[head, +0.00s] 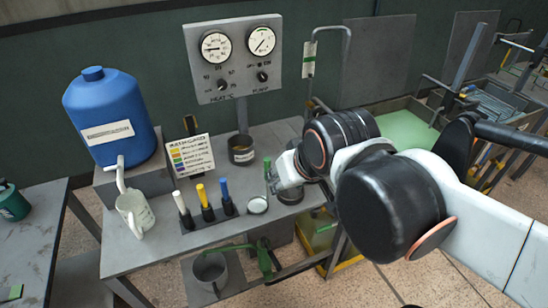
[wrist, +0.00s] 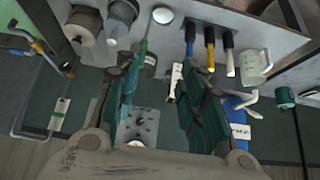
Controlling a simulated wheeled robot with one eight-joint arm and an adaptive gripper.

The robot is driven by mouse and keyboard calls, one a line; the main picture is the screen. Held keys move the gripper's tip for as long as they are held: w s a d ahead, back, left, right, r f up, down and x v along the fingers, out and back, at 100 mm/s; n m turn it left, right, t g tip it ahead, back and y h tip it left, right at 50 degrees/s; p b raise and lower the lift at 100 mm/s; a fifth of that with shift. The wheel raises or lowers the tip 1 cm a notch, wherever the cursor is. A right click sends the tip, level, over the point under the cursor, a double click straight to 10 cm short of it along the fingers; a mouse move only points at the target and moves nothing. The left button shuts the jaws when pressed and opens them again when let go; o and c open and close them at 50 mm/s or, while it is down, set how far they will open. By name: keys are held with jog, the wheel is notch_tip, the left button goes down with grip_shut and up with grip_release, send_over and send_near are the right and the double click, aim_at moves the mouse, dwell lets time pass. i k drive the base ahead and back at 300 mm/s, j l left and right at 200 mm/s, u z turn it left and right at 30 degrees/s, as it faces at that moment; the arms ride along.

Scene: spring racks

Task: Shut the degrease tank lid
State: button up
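A tank with pale green liquid (head: 405,132) stands right of the bench in the head view, partly hidden by my arm. A flat grey panel (head: 378,60) stands upright behind it and looks like its raised lid. I cannot read any label that names the degrease tank. A second upright grey panel (head: 468,48) stands farther right, behind more tanks. In the wrist view my gripper (wrist: 157,72) is open, with nothing between its green-padded fingers. It points over the bench, apart from both panels. In the head view my arm hides most of the gripper.
The bench (head: 125,255) carries a blue jug (head: 112,115), a white pitcher (head: 135,213), colour-handled tools (head: 203,200) and a sign (head: 191,156). A gauge panel (head: 235,60) rises behind it. A bent pipe (head: 347,62) stands between bench and tank. Open floor (head: 330,285) lies in front.

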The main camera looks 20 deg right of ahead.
aim_at(378, 68)
jog(key=z, duration=1.55)
